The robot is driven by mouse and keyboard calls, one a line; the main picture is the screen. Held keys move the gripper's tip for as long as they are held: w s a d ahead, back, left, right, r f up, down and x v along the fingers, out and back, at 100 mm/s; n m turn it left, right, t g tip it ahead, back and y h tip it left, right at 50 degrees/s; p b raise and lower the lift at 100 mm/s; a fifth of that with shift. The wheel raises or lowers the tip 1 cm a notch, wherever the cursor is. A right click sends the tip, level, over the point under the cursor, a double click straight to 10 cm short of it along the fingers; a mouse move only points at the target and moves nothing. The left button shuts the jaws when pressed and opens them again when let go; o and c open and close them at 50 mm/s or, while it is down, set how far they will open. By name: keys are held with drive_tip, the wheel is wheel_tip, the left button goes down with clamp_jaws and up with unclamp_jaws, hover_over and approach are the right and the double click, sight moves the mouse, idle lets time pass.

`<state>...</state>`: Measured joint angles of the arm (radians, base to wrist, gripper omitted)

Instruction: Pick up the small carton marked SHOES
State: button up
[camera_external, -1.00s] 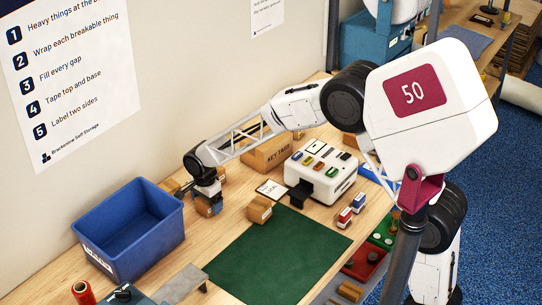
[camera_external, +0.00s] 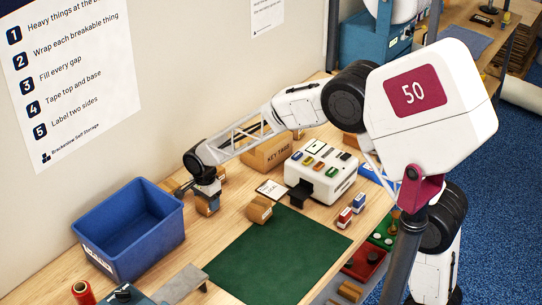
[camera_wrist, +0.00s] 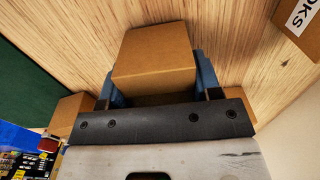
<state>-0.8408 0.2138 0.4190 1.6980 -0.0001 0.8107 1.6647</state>
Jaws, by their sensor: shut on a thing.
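My gripper (camera_external: 208,199) is shut on a small brown carton (camera_external: 205,208), beside the blue bin in the external view. In the wrist view the same carton (camera_wrist: 154,58) sits between the blue fingers (camera_wrist: 158,88), with a plain brown face showing. No marking can be read on it, so I cannot tell whether it says SHOES. I cannot tell for sure whether it is clear of the table. Another carton (camera_wrist: 300,22) at the top right of the wrist view has a label ending in "OKS".
The blue bin (camera_external: 170,205) stands left of my gripper. A small carton (camera_external: 260,209) lies to the right by the green mat (camera_external: 285,255). The KEY TAGS carton (camera_external: 268,153) and a white machine (camera_external: 322,172) stand further back. The wall is close behind.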

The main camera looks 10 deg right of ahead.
drive_tip(key=shift+r, duration=4.8)
